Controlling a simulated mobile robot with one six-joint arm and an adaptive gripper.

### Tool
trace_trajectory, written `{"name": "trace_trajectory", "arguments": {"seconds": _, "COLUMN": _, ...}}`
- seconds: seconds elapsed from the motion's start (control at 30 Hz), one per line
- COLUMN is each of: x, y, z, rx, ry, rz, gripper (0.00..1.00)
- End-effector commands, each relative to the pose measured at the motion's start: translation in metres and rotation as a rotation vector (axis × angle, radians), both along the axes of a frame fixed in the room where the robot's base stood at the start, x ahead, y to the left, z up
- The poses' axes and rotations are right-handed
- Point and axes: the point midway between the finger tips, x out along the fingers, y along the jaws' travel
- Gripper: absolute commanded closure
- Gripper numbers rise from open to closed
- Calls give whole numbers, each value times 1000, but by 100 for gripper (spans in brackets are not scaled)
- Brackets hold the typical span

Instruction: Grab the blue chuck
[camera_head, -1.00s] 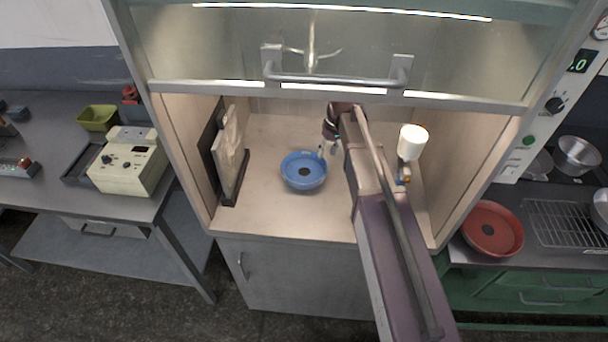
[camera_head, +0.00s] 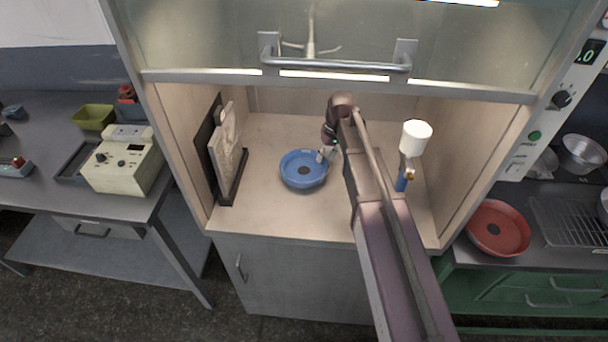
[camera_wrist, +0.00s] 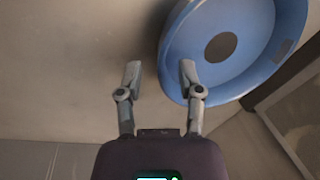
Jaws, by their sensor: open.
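The blue chuck (camera_head: 303,181) is a round, shallow blue dish with a dark disc in its middle. It lies on the floor of the open cabinet. My gripper (camera_head: 327,156) is at the right rim of the chuck in the head view. In the wrist view, the chuck (camera_wrist: 250,68) fills the upper right. I cannot tell whether a finger touches the chuck.
A framed panel (camera_head: 228,145) stands in a dark holder left of the chuck. A white-topped device (camera_head: 416,136) stands to the right. The raised glass sash with its handle (camera_head: 336,68) hangs above the opening. A red dish (camera_head: 513,226) lies outside on the right counter.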

Motion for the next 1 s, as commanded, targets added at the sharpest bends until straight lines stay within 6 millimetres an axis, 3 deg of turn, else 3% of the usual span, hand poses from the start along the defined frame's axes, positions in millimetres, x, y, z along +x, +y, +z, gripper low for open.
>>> {"name": "trace_trajectory", "arguments": {"seconds": 0.23, "x": -2, "y": 3, "z": -17, "rx": 0, "ry": 0, "rz": 1, "gripper": 52}}
{"name": "trace_trajectory", "arguments": {"seconds": 0.9, "x": -2, "y": 4, "z": -17, "rx": 0, "ry": 0, "rz": 1, "gripper": 52}}
{"name": "trace_trajectory", "arguments": {"seconds": 1.0, "x": -2, "y": 4, "z": -17, "rx": 0, "ry": 0, "rz": 1, "gripper": 82}}
